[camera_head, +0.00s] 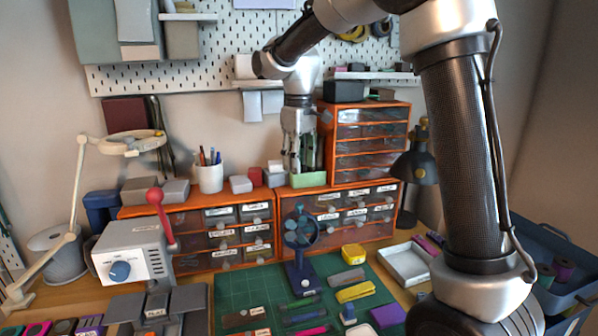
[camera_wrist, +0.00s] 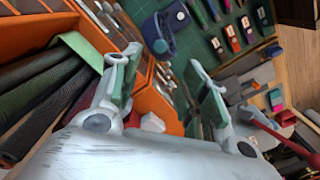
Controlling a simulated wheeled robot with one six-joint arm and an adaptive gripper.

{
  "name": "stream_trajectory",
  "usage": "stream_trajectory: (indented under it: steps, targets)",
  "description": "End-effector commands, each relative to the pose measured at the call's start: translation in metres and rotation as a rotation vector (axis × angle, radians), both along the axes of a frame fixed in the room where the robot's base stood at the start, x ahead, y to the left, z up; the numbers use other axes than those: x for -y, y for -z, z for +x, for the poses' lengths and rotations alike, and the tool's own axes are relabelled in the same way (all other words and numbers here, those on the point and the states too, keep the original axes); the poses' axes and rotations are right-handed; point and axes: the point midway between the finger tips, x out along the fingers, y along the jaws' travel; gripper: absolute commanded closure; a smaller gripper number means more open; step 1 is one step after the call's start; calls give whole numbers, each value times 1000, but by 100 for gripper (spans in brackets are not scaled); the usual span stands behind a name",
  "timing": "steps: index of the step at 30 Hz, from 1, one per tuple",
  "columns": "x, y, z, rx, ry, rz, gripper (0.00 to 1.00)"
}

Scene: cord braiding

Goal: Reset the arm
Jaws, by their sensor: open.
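My gripper (camera_head: 303,158) hangs down from the arm in front of the pegboard, above the orange drawer units. In the head view its fingertips are close to a small light green box (camera_head: 308,179) on top of the drawers; I cannot tell whether they touch it. In the wrist view the two fingers of my gripper (camera_wrist: 164,62) stand apart, with nothing held between them. The green mat and a blue stand lie beyond the fingertips there. The arm is bent, with its elbow high at the top of the head view.
Orange drawer units (camera_head: 330,203) line the wall, with a taller drawer stack (camera_head: 369,112) right of my gripper. A white cup of pens (camera_head: 209,178) stands left. A blue stand (camera_head: 301,262) and small items sit on the green mat (camera_head: 240,285). A lamp (camera_head: 418,165) stands right.

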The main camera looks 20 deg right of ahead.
Motion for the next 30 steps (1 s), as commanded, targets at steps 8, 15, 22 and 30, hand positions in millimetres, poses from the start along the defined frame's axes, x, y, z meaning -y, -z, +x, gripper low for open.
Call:
stream_trajectory:
  steps: [8, 15, 22, 30]
  targets:
    - [0, 0, 0, 0, 1, 0, 56]
    - [7, 27, -23, -24, 124, -9, 56]
    - [54, 19, -109, 19, 297, 9, 56]
    - [107, 10, -212, 131, 471, 55, 56]
